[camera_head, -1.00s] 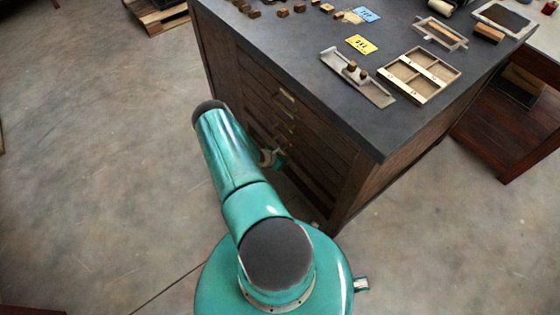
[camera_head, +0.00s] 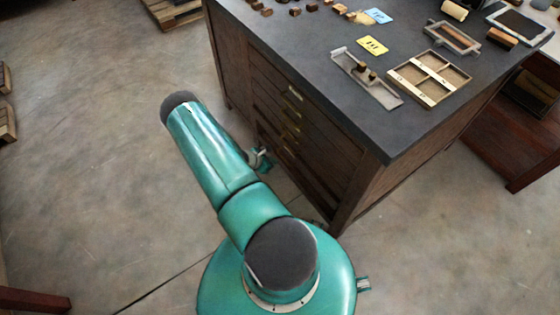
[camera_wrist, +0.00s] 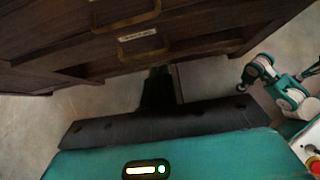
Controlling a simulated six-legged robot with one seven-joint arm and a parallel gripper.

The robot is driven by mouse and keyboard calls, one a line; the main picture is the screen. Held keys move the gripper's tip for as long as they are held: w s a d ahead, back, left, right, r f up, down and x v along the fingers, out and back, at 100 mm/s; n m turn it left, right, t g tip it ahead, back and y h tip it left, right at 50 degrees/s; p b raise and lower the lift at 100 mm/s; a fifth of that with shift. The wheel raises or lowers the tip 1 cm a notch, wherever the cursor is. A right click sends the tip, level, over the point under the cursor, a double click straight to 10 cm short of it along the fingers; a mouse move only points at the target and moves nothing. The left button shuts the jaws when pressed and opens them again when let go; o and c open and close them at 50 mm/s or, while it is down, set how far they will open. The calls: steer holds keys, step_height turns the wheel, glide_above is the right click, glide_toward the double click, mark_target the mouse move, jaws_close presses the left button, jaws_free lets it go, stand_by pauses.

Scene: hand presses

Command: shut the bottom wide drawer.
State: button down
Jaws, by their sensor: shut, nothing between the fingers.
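The dark wooden cabinet (camera_head: 330,150) has a stack of wide drawers (camera_head: 290,120) with brass pulls on its left face. My arm covers the lower part of that face in the head view, so the bottom drawer cannot be made out there. In the wrist view the lower drawer fronts (camera_wrist: 190,42) cross the top, with two brass pulls, the lower one (camera_wrist: 143,48) near the middle. How far the bottom drawer stands out is unclear. My gripper (camera_wrist: 159,78) is shut and empty, its dark fingers pointing toward the cabinet's lower edge; contact cannot be told.
The cabinet top (camera_head: 300,55) holds a divided wooden tray (camera_head: 428,78), a metal tray (camera_head: 366,78) and small blocks. A reddish wooden stand (camera_head: 500,135) is at the right. Bare concrete floor (camera_head: 90,150) lies open to the left.

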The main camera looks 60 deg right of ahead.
steer(key=a+r, duration=0.1)
glide_toward(290, 152)
step_height(290, 152, down, 3)
steer(key=d, duration=0.1)
steer(key=s, duration=0.1)
steer(key=d, duration=0.1)
steer(key=shift+s+d+f, duration=0.25)
steer(key=shift+s+d, duration=0.25)
steer(key=shift+d, duration=0.25)
